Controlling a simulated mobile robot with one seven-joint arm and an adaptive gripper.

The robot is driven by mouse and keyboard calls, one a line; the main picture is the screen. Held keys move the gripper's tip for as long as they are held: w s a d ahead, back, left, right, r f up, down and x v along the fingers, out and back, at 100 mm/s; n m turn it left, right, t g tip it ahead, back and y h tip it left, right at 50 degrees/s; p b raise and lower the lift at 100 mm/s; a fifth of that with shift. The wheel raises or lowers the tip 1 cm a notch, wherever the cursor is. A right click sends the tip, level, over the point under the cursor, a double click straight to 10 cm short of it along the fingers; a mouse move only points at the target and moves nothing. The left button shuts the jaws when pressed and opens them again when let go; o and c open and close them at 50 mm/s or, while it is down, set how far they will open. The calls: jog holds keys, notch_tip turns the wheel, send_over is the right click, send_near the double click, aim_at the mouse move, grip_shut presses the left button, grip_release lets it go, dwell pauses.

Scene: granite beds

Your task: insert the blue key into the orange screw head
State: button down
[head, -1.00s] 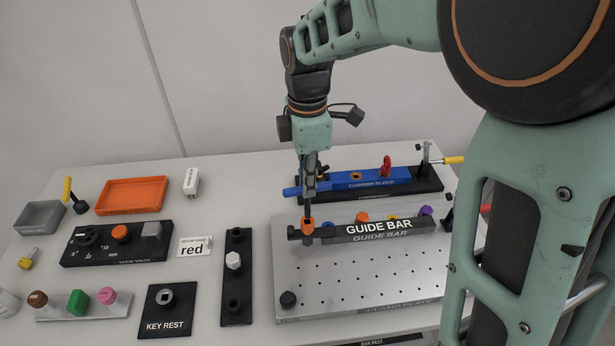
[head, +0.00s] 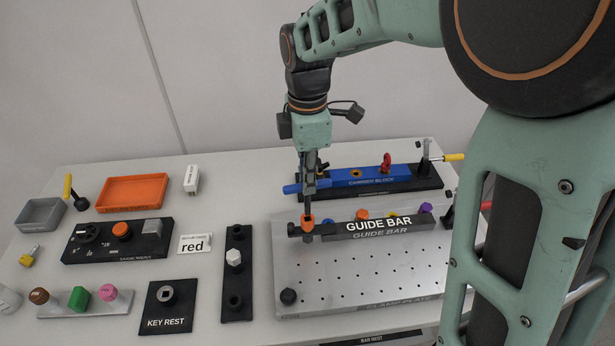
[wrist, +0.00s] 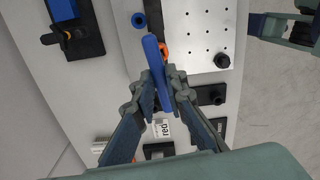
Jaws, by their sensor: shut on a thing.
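My gripper (head: 309,187) points down over the left end of the guide bar. An orange screw head (head: 307,222) is directly below the gripper, at the bar's left end. It also shows in the wrist view (wrist: 164,50), partly behind the key. The key's lower end is at or just above this head; I cannot tell whether it is inside.
The guide bar (head: 380,226) lies along the clamp plate (head: 365,275); another orange head (head: 362,214), a blue and a purple one stand behind it. The blue carrier block (head: 385,178) is behind. The key rest (head: 166,313) and an orange tray (head: 132,192) are left.

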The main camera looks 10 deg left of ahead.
jog(key=shift+f+b, duration=1.35)
jog(key=shift+f, duration=0.6)
jog(key=c, duration=1.9)
grip_release()
notch_tip(320, 180, up, 5)
jog(key=p, duration=0.4)
jog(key=shift+r, duration=0.1)
